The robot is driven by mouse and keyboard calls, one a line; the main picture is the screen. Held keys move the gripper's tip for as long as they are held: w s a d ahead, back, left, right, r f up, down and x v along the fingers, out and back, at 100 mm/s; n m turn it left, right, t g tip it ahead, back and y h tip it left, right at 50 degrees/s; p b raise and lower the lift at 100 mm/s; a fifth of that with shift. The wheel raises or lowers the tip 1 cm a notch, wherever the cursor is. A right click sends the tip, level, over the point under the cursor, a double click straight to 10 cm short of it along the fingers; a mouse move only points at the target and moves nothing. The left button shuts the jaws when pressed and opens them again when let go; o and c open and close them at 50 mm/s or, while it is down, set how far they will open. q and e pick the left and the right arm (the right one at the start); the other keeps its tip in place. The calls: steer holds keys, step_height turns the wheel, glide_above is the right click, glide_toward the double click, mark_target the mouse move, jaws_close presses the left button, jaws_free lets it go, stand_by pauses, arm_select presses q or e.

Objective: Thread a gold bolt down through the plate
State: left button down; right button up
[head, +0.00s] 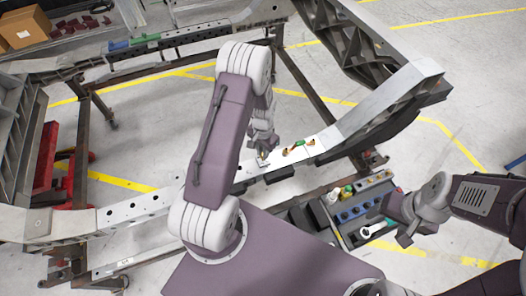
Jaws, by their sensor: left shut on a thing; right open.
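The plate (226,186) is a pale metal strip with holes on the chassis rail, running across the middle of the head view. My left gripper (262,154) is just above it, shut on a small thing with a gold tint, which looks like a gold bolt. The fingers hide most of it, so I cannot tell whether its tip is in a hole. Another small gold piece (311,142) lies on the rail to the right. My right gripper (395,224) is open and empty at the right, by the tool tray.
A tray (350,236) with blue sockets and a wrench (378,228) sits at the lower right. Chassis beams (390,100) rise at the right. A cardboard box (24,28) is at the far left.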

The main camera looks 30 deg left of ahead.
arm_select(q)
steer(key=shift+f+b, duration=0.35)
steer(key=shift+f, duration=0.3)
steer(key=shift+f, duration=0.15)
steer(key=n, duration=0.4)
steer(key=shift+s+d+n, duration=0.1)
steer(key=shift+n, duration=0.2)
steer(key=n, duration=0.5)
steer(key=shift+f+n+p, duration=0.1)
steer(key=shift+n+p, duration=0.3)
steer(key=m, duration=0.6)
steer(key=shift+s+f+m, duration=0.1)
steer(key=shift+s+m, duration=0.05)
steer(key=shift+m, duration=0.15)
steer(key=m, duration=0.4)
steer(key=shift+f+m+p, duration=0.1)
steer(key=shift+m+p, duration=0.2)
steer(key=shift+p, duration=0.05)
steer(key=m, duration=0.3)
steer(key=shift+f+m, duration=0.1)
steer(key=shift+m, duration=0.3)
